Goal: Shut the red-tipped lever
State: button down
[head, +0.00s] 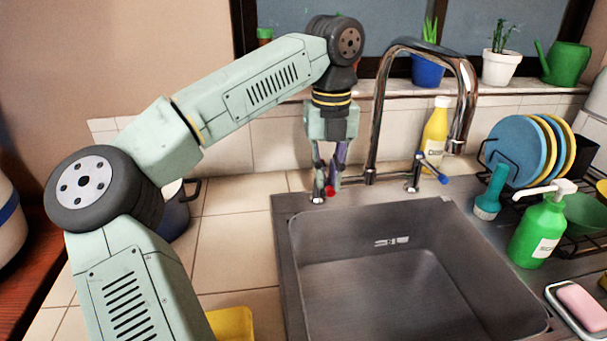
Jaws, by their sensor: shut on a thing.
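The red-tipped lever (330,191) is at the left of the chrome faucet (376,120), just behind the sink's back edge. Only its red tip shows clearly; the fingers hide much of the rest. My gripper (325,182) points down over it from above, its fingers closed around the lever's handle. The blue-tipped lever (442,178) is at the right of the faucet, its tip pointing out to the right. I cannot see any water coming from the spout.
The empty sink (390,275) lies in front. A green soap bottle (540,230), a teal brush (489,195) and a dish rack with plates (520,150) stand at the right. A yellow bottle (434,138) stands behind the faucet. A dark pot (175,215) is at the left.

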aim_at(328, 180)
jog(key=shift+d, duration=0.1)
jog(key=c, duration=1.6)
grip_release()
jog(key=shift+c, duration=0.2)
jog(key=shift+r, duration=3.8)
